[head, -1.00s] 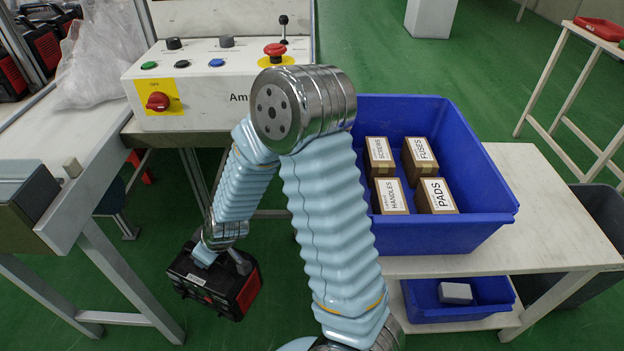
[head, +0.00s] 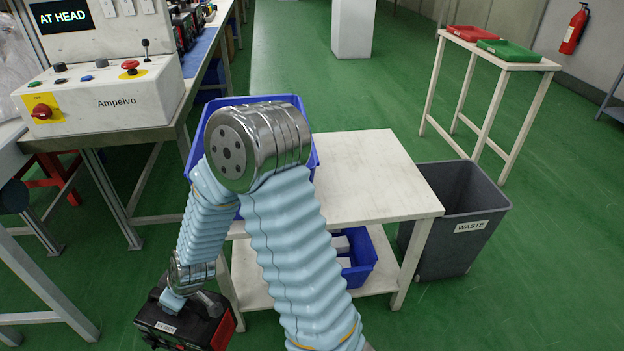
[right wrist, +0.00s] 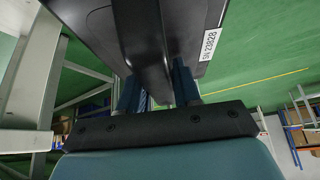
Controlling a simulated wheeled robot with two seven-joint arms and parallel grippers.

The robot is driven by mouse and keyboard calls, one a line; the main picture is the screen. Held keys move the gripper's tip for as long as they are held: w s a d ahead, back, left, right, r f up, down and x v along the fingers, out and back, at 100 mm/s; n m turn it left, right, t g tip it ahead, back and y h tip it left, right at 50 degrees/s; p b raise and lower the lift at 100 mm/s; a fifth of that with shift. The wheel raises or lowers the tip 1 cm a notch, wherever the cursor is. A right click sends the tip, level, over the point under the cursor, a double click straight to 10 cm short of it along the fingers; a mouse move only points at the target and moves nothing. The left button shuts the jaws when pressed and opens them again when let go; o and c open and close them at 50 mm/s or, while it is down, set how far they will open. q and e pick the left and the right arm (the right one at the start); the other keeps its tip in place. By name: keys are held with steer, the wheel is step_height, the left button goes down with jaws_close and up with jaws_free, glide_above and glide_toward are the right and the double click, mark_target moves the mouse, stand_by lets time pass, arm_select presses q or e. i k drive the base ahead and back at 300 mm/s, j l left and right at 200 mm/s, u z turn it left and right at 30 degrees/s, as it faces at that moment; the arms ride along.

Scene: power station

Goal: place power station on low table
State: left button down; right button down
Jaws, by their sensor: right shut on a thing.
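The power station (head: 182,327) is a black box with red ends, low at the bottom left of the head view. My right gripper (head: 190,300) is shut on it from above and holds it off the floor. In the right wrist view, the fingers (right wrist: 157,88) close on its dark handle, and its dark body (right wrist: 110,25) with a serial label fills the top. A low white table (head: 365,180) with a lower shelf stands beyond my right arm. Its right part is bare. My left gripper is not in view.
A blue crate (head: 313,160) stands on the table's left part, mostly behind my arm. A smaller blue bin (head: 362,262) is on the lower shelf. A grey waste bin (head: 450,235) stands right of the table. The control bench (head: 110,100) is at left.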

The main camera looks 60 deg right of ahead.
mark_target(365, 166)
steer(key=k+l, duration=1.1)
steer(key=k+j, duration=0.05)
steer(key=k, duration=0.05)
